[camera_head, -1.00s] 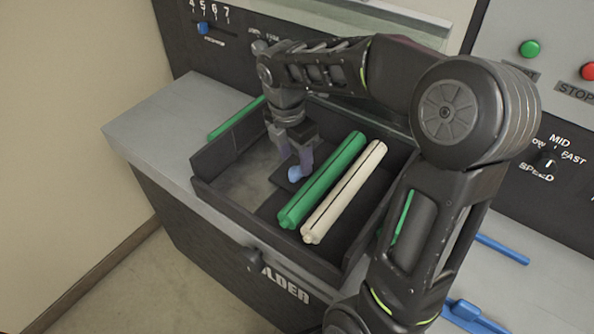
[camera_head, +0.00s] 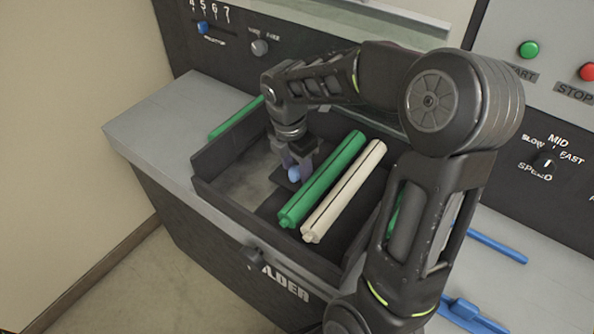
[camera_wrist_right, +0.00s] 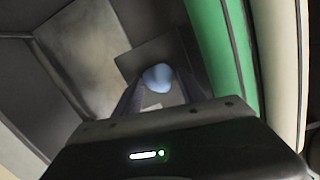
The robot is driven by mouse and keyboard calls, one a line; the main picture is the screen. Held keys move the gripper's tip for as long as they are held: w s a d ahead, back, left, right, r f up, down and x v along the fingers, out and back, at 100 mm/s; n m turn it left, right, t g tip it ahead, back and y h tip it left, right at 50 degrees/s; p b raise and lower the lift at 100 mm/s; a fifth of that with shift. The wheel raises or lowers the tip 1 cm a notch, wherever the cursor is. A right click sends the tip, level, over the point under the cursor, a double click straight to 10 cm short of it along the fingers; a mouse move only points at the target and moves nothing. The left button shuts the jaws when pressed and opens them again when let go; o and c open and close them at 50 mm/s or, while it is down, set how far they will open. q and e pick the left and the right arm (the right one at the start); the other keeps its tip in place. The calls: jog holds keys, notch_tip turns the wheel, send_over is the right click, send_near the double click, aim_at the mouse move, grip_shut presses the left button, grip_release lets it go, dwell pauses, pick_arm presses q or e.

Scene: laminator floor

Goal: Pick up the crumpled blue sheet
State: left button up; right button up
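The crumpled blue sheet (camera_head: 294,174) is a small rounded blue lump inside the dark open drawer (camera_head: 222,204), left of a green roller. It also shows in the right wrist view (camera_wrist_right: 158,77), over a dark square patch. My right gripper (camera_head: 293,170) points down into the drawer. Its two fingers (camera_wrist_right: 159,85) stand on either side of the sheet, apart, with the sheet between their tips. I cannot make out firm contact. The gripper partly hides the sheet in the head view. My left gripper is not in view.
A green roller (camera_head: 322,180) and a cream roller (camera_head: 343,192) lie side by side in the drawer, close to the right gripper. The drawer walls rise around it. A grey counter (camera_head: 155,125) and a control panel with a green button (camera_head: 529,49) surround it.

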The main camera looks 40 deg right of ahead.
aim_at(294, 167)
jog(key=c, duration=0.9)
jog(key=shift+w+a+r+b, duration=0.2)
jog(key=shift+r+b, duration=0.15)
jog(key=shift+r, duration=0.05)
notch_tip(294, 167, up, 11)
jog(key=shift+w+a+f+p, duration=0.1)
jog(key=shift+w+a+p, duration=0.45)
jog(key=shift+w+a, duration=1.75)
jog(key=shift+w+a+p, duration=0.5)
jog(key=shift+w+a, duration=1.4)
jog(key=shift+a, duration=0.8)
jog(key=shift+w+a+f+p, duration=0.1)
jog(key=shift+w+a+p, duration=0.45)
jog(key=shift+w+a, duration=1.75)
jog(key=shift+s+a, duration=0.15)
jog(key=shift+s, duration=0.1)
